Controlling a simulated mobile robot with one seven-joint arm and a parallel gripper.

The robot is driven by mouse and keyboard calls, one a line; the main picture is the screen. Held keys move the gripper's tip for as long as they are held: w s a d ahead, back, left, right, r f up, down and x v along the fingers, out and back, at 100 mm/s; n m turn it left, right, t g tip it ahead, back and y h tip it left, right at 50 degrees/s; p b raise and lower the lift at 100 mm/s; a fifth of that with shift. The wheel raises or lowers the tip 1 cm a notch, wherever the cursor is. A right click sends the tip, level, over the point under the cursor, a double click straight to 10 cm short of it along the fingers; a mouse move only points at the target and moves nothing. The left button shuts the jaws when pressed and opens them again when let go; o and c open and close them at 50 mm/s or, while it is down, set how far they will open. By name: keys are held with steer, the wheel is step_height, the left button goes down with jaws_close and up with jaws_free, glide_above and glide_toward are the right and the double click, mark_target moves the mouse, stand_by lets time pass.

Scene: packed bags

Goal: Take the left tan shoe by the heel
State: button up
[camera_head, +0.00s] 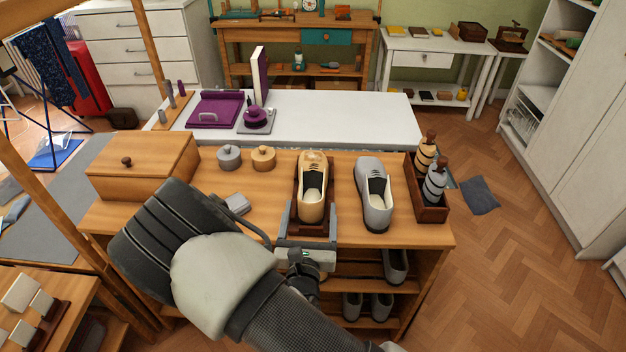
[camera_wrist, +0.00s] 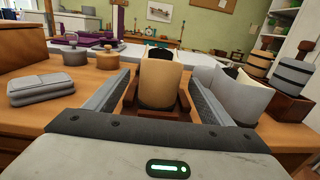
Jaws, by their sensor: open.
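The tan shoe (camera_head: 312,190) rests on a small dark wooden stand on the wooden bench, toe pointing away and heel toward me. In the wrist view its tan heel (camera_wrist: 160,84) stands between my two fingers, with a visible gap on each side. My gripper (camera_head: 308,212) is open around the heel end, with one finger on each side. A grey shoe (camera_head: 375,196) of similar shape stands to the right of the tan one; in the wrist view it is partly hidden behind the right finger. Only one tan shoe shows on the bench top.
A wooden box (camera_head: 140,168) and two round tins, grey (camera_head: 229,157) and tan (camera_head: 263,158), stand left. Grey folded items (camera_wrist: 55,88) lie left of my gripper. More shoes sit on shelves below.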

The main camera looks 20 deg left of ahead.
mark_target(313, 179)
steer(key=x, duration=0.7)
steer(key=shift+w+a+r+b, duration=0.1)
steer(key=shift+w+r+b, duration=0.1)
steer(key=shift+w+b, duration=0.15)
steer(key=c, duration=1.4)
steer(key=shift+c, duration=0.4)
steer(key=shift+r, duration=0.1)
